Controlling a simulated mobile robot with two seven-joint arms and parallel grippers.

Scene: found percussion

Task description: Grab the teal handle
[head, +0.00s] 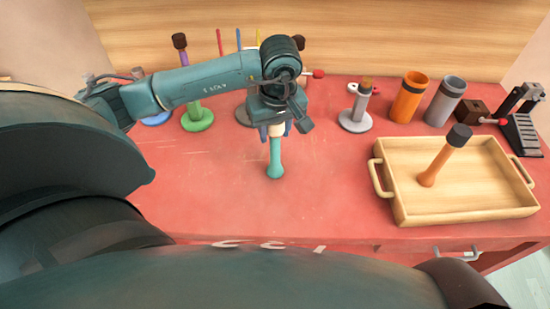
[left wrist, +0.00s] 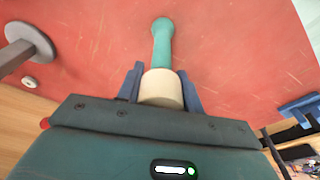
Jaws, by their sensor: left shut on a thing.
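The teal handle (head: 275,158) points down below my left gripper (head: 276,131) in the head view, over the middle of the red table. In the left wrist view the teal handle (left wrist: 162,45) has a cream-coloured head (left wrist: 161,88) at its near end. The blue fingers of my left gripper (left wrist: 160,90) are shut on this cream head, one on each side. The teal part sticks out beyond the fingers. I cannot tell whether its far end touches the table. My right gripper does not show.
A wooden tray (head: 387,196) with an orange handle (head: 434,165) in it stands at the right. An orange cup (head: 409,97), a grey cup (head: 445,101) and a grey stand (head: 357,117) are behind it. A green stand (head: 197,118) is at the left. The table's front middle (head: 300,215) is clear.

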